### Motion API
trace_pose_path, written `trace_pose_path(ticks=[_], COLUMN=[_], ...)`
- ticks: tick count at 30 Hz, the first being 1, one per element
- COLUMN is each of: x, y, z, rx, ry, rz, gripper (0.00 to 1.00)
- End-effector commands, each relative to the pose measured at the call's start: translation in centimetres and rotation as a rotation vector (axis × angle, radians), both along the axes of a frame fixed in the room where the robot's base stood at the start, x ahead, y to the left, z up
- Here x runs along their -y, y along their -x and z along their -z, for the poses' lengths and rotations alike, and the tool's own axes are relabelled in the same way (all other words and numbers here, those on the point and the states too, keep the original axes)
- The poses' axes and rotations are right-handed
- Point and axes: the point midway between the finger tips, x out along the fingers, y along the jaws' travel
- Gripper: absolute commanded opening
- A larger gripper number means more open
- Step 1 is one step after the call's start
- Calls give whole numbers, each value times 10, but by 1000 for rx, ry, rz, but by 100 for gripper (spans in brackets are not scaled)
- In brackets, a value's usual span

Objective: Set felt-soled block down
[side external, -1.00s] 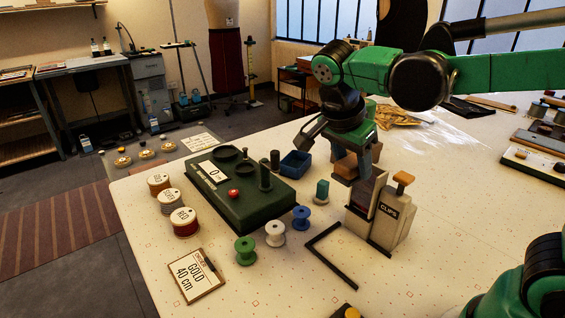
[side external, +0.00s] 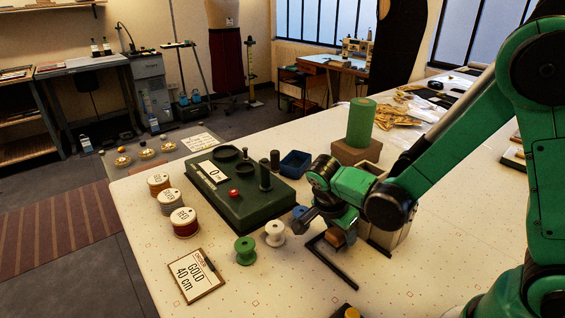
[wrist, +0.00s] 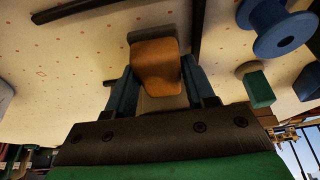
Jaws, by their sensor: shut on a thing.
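The brown felt-soled block (wrist: 156,68) is between the two fingers of my gripper (wrist: 157,84) in the wrist view. In the side external view the block (side external: 336,238) shows below my gripper (side external: 325,226), low over the table. It is inside the angle of a black L-shaped bracket (side external: 334,266), close to its bars. I cannot tell whether the block touches the table. Dark bars of the bracket (wrist: 197,25) also show beyond the block in the wrist view.
A blue spool (wrist: 280,28) and a small teal block (wrist: 259,88) stand to the right in the wrist view. A white spool (side external: 275,233), a green spool (side external: 245,250) and a dark green device (side external: 238,197) stand left. The clips box (side external: 390,242) is partly behind my arm.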

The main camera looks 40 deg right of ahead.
Motion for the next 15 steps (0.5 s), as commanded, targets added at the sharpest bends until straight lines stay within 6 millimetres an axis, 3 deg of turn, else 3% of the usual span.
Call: trace_pose_path(ticks=[3, 15], x=[0, 0], y=[0, 0], z=[10, 14], rx=[0, 0], ry=[0, 0], rz=[0, 0], gripper=[0, 0])
